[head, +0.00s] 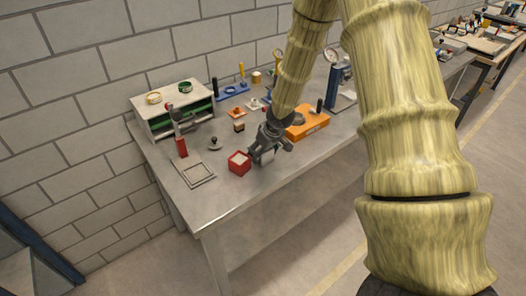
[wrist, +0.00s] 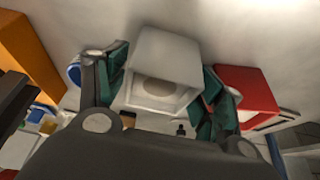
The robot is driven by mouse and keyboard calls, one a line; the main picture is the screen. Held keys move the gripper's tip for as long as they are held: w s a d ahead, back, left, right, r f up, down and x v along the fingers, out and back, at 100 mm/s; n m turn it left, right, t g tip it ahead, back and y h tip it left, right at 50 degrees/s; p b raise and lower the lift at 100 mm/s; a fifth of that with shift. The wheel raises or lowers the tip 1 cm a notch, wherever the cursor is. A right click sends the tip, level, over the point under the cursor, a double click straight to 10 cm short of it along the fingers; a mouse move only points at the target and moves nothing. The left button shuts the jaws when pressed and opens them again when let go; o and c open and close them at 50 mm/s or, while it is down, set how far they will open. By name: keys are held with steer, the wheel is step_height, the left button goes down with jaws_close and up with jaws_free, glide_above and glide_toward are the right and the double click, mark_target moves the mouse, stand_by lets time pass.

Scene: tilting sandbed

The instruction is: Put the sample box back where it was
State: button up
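My gripper (head: 267,146) is low over the front part of the metal workbench. In the wrist view its green-padded fingers (wrist: 165,88) lie against both sides of a pale grey box (wrist: 168,58), which shows a round mark on the face toward the camera. The same pale box (head: 264,157) is partly hidden by the gripper in the head view. Whether it touches the bench is not clear. A red box (head: 239,163) with a pale top stands just left of the gripper; it also shows right of the fingers in the wrist view (wrist: 247,88). Neither box is labelled.
A flat square frame (head: 198,173) lies on the bench (head: 222,196) at the front left. A red-based upright tool (head: 182,146), a small dark knob (head: 214,144) and a shelf unit (head: 174,107) stand behind it. An orange block (head: 306,123) is right of the gripper.

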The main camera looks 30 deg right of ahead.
stand_by(0.3)
steer(key=shift+r, duration=0.45)
steer(key=v, duration=1.1)
steer(key=shift+s+r+b, duration=0.15)
steer(key=shift+r+b, duration=0.05)
steer(key=shift+b, duration=0.1)
steer(key=shift+s, duration=0.1)
